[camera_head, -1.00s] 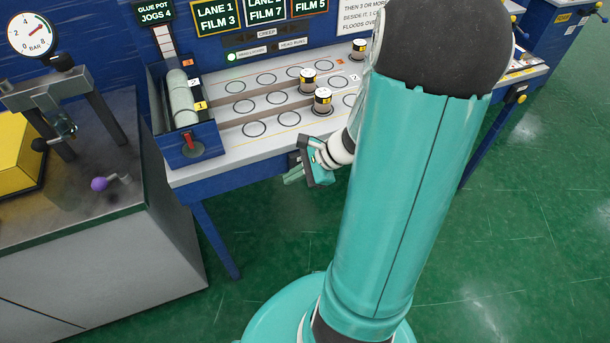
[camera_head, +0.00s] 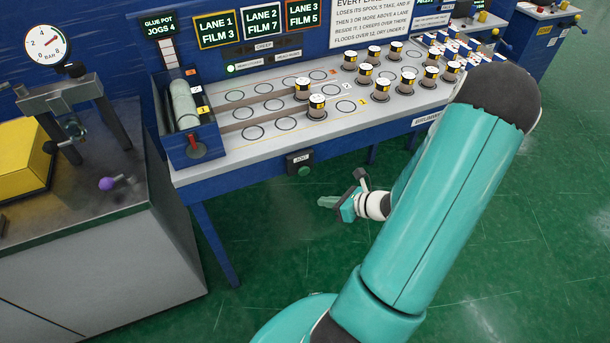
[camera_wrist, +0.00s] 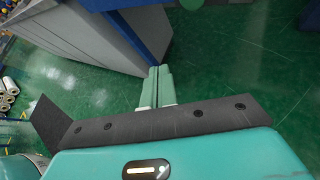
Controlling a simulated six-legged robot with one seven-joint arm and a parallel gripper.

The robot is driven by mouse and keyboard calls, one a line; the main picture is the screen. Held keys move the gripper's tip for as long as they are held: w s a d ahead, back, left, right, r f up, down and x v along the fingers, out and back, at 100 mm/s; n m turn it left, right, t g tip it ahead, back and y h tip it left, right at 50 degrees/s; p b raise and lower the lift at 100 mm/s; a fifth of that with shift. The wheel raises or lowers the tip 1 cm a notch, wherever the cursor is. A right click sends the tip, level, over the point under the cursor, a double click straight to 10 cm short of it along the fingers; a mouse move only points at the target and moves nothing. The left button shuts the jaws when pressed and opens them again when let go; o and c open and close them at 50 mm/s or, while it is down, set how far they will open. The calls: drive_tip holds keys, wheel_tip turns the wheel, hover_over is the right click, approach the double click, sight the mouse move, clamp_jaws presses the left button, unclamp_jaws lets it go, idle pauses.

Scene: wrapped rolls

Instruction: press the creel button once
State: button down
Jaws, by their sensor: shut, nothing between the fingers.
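A round green button (camera_head: 305,171) in a dark box is on the blue front edge of the bench in the head view. The small label above it seems to read JOG; I cannot make out the word creel on it. My gripper (camera_head: 325,201) is shut and empty, below and slightly right of the button and apart from it. In the wrist view my two fingers (camera_wrist: 158,72) lie together over green floor.
Wrapped spools (camera_head: 317,105) stand on the bench's marked lanes, several more at right. Lane signs (camera_head: 262,20) hang behind. A grey cabinet (camera_head: 90,220) with a purple knob (camera_head: 107,183) stands left. A blue bench leg (camera_head: 215,245) is near. The green floor (camera_head: 520,250) at right is open.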

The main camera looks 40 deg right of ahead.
approach(303, 174)
drive_tip(key=shift+w+a+f, duration=0.75)
drive_tip(key=shift+w+f, duration=0.1)
drive_tip(key=shift+w, duration=0.1)
drive_tip(key=shift+w+a+f, duration=0.7)
drive_tip(key=shift+w+f, duration=0.2)
drive_tip(key=shift+w, duration=0.05)
drive_tip(key=shift+w, duration=0.1)
idle(0.8)
drive_tip(key=shift+w+d, duration=0.1)
drive_tip(key=shift+w, duration=0.2)
drive_tip(key=shift+w+d, duration=0.25)
drive_tip(key=shift+w, duration=0.6)
idle(1.0)
drive_tip(key=shift+s, duration=0.1)
drive_tip(key=shift+s+a, duration=0.2)
drive_tip(key=shift+s, duration=0.4)
drive_tip(key=shift+s+a, duration=0.2)
drive_tip(key=shift+s, duration=0.35)
drive_tip(key=shift+s, duration=0.1)
